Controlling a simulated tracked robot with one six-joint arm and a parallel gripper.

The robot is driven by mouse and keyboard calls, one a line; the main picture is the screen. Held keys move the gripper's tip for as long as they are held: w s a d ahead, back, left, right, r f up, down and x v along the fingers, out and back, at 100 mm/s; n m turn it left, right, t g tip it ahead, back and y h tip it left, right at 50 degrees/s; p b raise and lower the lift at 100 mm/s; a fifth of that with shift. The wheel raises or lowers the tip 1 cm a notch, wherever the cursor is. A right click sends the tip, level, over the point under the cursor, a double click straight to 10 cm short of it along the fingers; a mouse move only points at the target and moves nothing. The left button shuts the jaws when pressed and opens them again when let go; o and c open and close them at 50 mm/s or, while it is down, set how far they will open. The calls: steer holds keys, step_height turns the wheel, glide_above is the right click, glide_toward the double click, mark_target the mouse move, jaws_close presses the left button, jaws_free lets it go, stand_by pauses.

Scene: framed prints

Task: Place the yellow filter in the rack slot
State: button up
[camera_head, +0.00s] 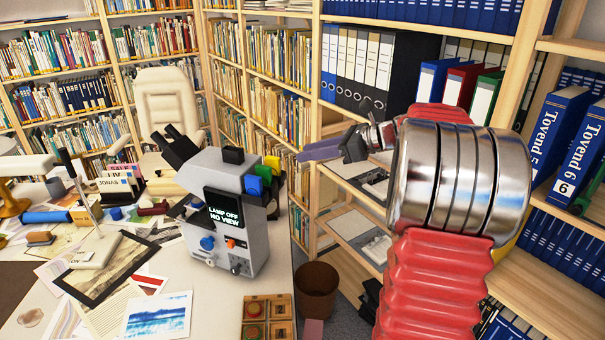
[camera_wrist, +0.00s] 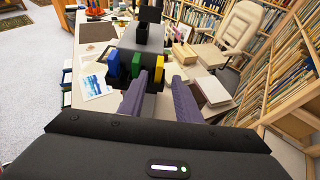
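The yellow filter (camera_head: 272,163) stands at the right-hand side of a grey microscope-like device (camera_head: 228,212), in line with a green filter (camera_head: 264,173) and a blue filter (camera_head: 254,186). In the wrist view the yellow filter (camera_wrist: 158,71) shows beyond and between the tips of my gripper (camera_wrist: 160,82). Its purple fingers are apart with nothing held. In the head view my gripper (camera_head: 308,153) is to the right of the filters, with a gap between. The lower part of the yellow filter is hidden. I cannot clearly make out a rack slot.
The device's screen (camera_head: 223,210) reads "LAMP OFF NO VIEW". A wooden box (camera_head: 267,318) with round pieces lies at the desk's front edge. A brown bin (camera_head: 317,288) stands beside the desk. Shelves (camera_head: 340,240) are close under my arm. Prints and papers cover the left desk.

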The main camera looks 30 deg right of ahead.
steer(key=shift+a, duration=0.1)
steer(key=s+a+f+n+g+h, duration=0.1)
steer(key=s+a+n+g, duration=0.25)
steer(key=a+n, duration=0.45)
steer(key=s+a+f+n+g+h, duration=0.1)
steer(key=s+a+f+n+g, duration=0.3)
steer(key=a, duration=0.8)
steer(key=s+a+f+n+h, duration=0.1)
steer(key=s+a+n+h, duration=0.1)
steer(key=s+n, duration=0.3)
steer(key=s+a+f+n+t+h, duration=0.1)
steer(key=s+a+f+n+h, duration=0.1)
steer(key=s+n, duration=0.4)
steer(key=s+a+f+n+t+h, duration=0.1)
steer(key=s+a+n, duration=0.3)
steer(key=s+n, duration=0.2)
steer(key=shift+s+a+f+h, duration=0.25)
steer(key=shift+s+a+h, duration=0.15)
steer(key=shift+s, duration=0.65)
